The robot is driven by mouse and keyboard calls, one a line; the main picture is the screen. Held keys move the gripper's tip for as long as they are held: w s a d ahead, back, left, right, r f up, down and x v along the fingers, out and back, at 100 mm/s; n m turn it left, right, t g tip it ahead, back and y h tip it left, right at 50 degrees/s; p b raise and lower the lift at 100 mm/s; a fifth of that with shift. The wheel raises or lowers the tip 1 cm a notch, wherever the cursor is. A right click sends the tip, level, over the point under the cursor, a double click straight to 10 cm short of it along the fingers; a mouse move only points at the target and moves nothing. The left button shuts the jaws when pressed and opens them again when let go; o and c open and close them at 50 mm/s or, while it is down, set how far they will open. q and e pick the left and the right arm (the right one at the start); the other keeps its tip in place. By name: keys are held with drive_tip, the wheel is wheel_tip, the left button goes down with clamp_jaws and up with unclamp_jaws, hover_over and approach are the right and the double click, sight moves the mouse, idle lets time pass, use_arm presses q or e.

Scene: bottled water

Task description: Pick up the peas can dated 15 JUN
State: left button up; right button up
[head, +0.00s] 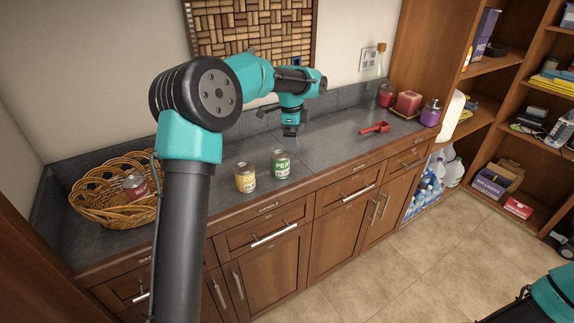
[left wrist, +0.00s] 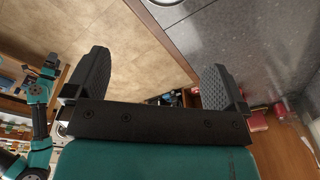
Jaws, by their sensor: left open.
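A can with a green label reading "PEA" (head: 281,165) stands upright on the dark counter in the head view. A yellow-labelled can (head: 245,177) stands just left of it. A can with a dark red label (head: 136,186) is in the wicker basket. No date is readable on any can. My left gripper (head: 290,131) is above the counter, behind and slightly right of the green can, apart from it. In the left wrist view its fingers (left wrist: 155,70) are spread with nothing between them. A pale round object is cut off at that view's top. My other arm shows small at its left.
The wicker basket (head: 90,208) stands at the counter's left end. A red scoop (head: 375,128) lies right of my left gripper, with red candles (head: 408,102) and a purple bottle (head: 430,112) beyond. The counter between the green can and scoop is clear.

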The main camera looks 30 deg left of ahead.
use_arm(q)
wheel_tip(320, 180, up, 5)
drive_tip(key=y, duration=0.1)
hover_over(282, 155)
drive_tip(key=shift+f+m+g, duration=0.15)
drive_tip(key=shift+m+g, duration=0.15)
drive_tip(key=shift+g, duration=0.1)
wheel_tip(282, 155, down, 12)
drive_tip(key=shift+f, duration=0.15)
drive_tip(key=shift+a+f, duration=0.15)
drive_tip(key=shift+f, duration=2.45)
drive_tip(key=shift+c, duration=0.2)
